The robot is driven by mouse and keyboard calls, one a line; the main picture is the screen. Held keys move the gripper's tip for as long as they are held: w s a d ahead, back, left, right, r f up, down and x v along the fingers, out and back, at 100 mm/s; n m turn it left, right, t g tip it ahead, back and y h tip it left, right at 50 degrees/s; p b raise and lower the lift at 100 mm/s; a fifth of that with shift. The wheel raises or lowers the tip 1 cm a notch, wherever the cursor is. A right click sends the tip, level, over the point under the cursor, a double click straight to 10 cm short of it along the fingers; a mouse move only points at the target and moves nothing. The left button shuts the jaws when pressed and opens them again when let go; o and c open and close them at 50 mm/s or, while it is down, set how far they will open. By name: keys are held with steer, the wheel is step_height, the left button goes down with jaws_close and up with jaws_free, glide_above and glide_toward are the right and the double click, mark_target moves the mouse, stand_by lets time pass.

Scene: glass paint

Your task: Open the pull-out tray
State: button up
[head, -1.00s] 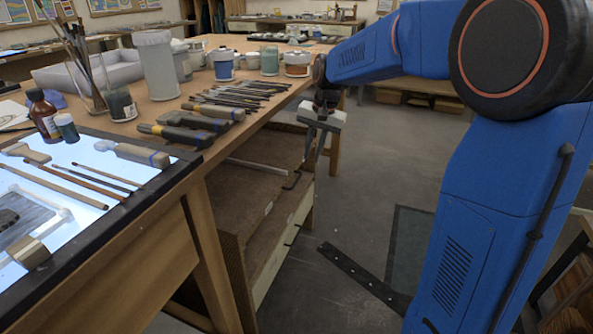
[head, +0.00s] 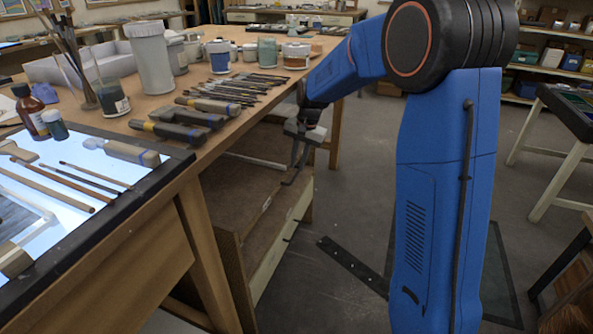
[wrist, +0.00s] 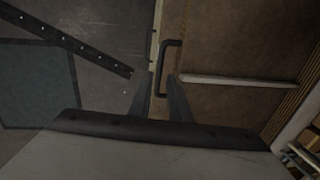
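The pull-out tray is a brown board (head: 245,190) under the worktable, with a cream front strip (head: 282,245). It also shows in the wrist view as a brown surface (wrist: 225,45). A dark bracket-shaped handle (wrist: 166,62) sits at its front edge. My gripper (head: 291,180) is low beside the table edge, at the handle, which is hard to make out in the head view. In the wrist view, the gripper's two fingers (wrist: 160,80) are apart, with the handle's near end between them. Contact cannot be told.
The worktable (head: 170,88) carries jars, brushes, tools and a lit panel (head: 50,220). A pale bar (wrist: 238,80) lies across the brown surface. A dark perforated strip (head: 350,262) is on the floor. The grey floor right of the tray is mostly clear.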

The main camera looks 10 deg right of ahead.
mark_target(296, 175)
steer(key=shift+w+a+f, duration=0.1)
steer(key=shift+a+f, duration=0.05)
steer(key=shift+f, duration=0.8)
steer(key=shift+w+a+f, duration=0.1)
steer(key=shift+a+f, duration=0.05)
steer(key=shift+f, duration=0.8)
jaws_close()
steer(key=shift+d, duration=0.1)
steer(key=s+d, duration=0.7)
steer(key=d, duration=0.3)
steer(key=s+d, duration=0.7)
steer(key=d, duration=0.2)
steer(key=shift+s+d, duration=0.25)
steer(key=shift+d, duration=0.15)
jaws_free()
